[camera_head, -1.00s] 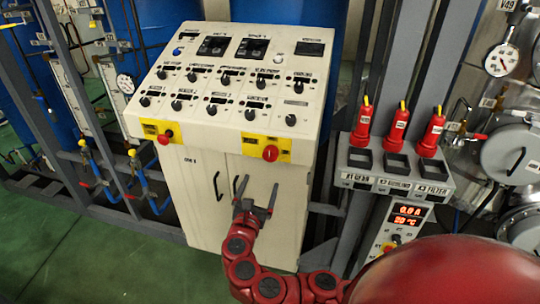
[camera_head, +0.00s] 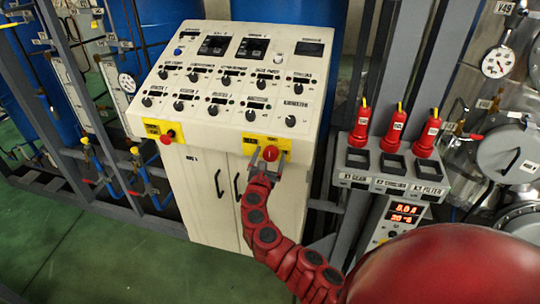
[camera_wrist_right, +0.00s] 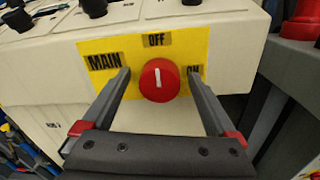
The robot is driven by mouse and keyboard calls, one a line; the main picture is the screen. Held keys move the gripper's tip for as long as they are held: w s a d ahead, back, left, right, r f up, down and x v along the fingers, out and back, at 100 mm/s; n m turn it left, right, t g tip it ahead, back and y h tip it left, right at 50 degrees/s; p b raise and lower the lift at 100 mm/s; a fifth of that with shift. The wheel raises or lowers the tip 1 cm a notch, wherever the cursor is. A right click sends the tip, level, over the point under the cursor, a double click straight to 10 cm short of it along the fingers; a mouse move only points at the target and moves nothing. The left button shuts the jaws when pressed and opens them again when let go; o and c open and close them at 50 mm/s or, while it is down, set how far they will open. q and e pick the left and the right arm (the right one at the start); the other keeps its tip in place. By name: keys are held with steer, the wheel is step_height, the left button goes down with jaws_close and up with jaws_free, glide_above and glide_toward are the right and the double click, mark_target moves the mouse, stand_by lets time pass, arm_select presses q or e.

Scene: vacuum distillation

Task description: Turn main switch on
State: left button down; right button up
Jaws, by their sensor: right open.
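The main switch (camera_head: 270,153) is a round red knob on a yellow plate at the lower right front of the cream control cabinet. In the right wrist view the knob (camera_wrist_right: 160,80) shows a white mark pointing up toward the OFF label (camera_wrist_right: 156,40). The MAIN label (camera_wrist_right: 104,62) is left of it, and the ON label (camera_wrist_right: 194,71) on the right is partly covered by a finger. My right gripper (camera_head: 265,163) is open, with its fingers (camera_wrist_right: 164,88) on either side of the knob in that view. I cannot tell whether they touch it. My left gripper is not in view.
Another red knob (camera_head: 167,137) on a yellow plate sits at the cabinet's left. Cabinet doors with black handles (camera_head: 236,187) are below. A grey rack with red plugs (camera_head: 394,125) stands to the right. Green floor (camera_head: 110,260) is clear at the lower left.

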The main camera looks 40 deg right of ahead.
steer(key=shift+d, duration=0.1)
steer(key=shift+c, duration=0.3)
steer(key=c, duration=1.3)
steer(key=shift+f+m+b, duration=0.3)
steer(key=shift+m+b, duration=0.8)
steer(key=shift+b, duration=0.2)
steer(key=m+b, duration=0.4)
steer(key=b, duration=0.1)
steer(key=m+b, duration=0.9)
steer(key=b, duration=0.1)
steer(key=shift+d+f+m+h, duration=0.1)
steer(key=shift+f+m+h, duration=0.15)
steer(key=shift+m+h, duration=0.05)
steer(key=shift+m+b, duration=0.9)
steer(key=shift+b, duration=0.35)
steer(key=shift+r+m+b, duration=0.2)
steer(key=shift+m+b, duration=0.3)
